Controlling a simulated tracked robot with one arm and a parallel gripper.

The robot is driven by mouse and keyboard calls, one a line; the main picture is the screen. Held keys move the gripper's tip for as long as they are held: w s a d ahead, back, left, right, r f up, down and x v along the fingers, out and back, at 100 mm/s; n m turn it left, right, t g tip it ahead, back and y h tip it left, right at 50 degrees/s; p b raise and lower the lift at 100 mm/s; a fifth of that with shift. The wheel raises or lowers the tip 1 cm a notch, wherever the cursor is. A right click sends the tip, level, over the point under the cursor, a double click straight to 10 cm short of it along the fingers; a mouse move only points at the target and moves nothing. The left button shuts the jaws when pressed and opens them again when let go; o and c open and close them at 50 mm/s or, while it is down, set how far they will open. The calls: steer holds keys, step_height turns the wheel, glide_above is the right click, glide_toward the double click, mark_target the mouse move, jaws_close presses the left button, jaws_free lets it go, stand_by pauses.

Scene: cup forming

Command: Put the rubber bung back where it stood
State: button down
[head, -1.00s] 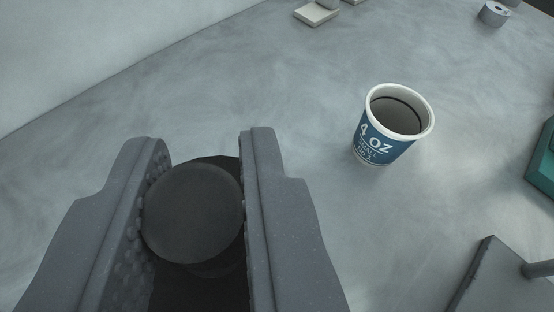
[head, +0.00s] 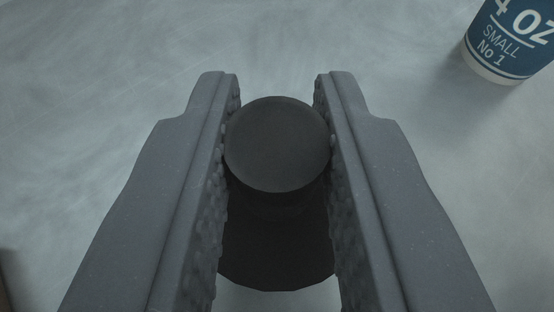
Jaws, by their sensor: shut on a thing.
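The rubber bung (head: 277,145) is dark grey and round-topped. It sits between the two fingers of my gripper (head: 278,100) in the middle of the head view. My gripper is shut on it, with the knobbly inner pads at its left and right sides. A wider dark round shape (head: 277,250) shows below the bung between the fingers; I cannot tell whether it is the bung's lower part, its shadow or something under it. The bung's underside is hidden, so I cannot tell whether it touches the surface.
A blue and white paper cup (head: 510,42), marked "4 OZ SMALL No 1", stands at the top right, cut off by the frame edge. The grey mottled surface (head: 130,60) is clear ahead and to the left. A dark edge shows at the lower left.

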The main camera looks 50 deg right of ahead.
steer(key=shift+s+a+f, duration=0.1)
steer(key=shift+s+f, duration=0.05)
steer(key=shift+f, duration=0.45)
steer(key=c, duration=1.3)
jaws_free()
steer(key=shift+f, duration=0.2)
steer(key=shift+s, duration=0.1)
steer(key=shift+r, duration=0.25)
steer(key=shift+a+r, duration=0.25)
steer(key=shift+r, duration=0.05)
steer(key=p+v, duration=0.1)
steer(key=v, duration=0.2)
steer(key=p+v, duration=0.1)
steer(key=v, duration=0.3)
steer(key=shift+d+r, duration=0.1)
steer(key=shift+r, duration=0.3)
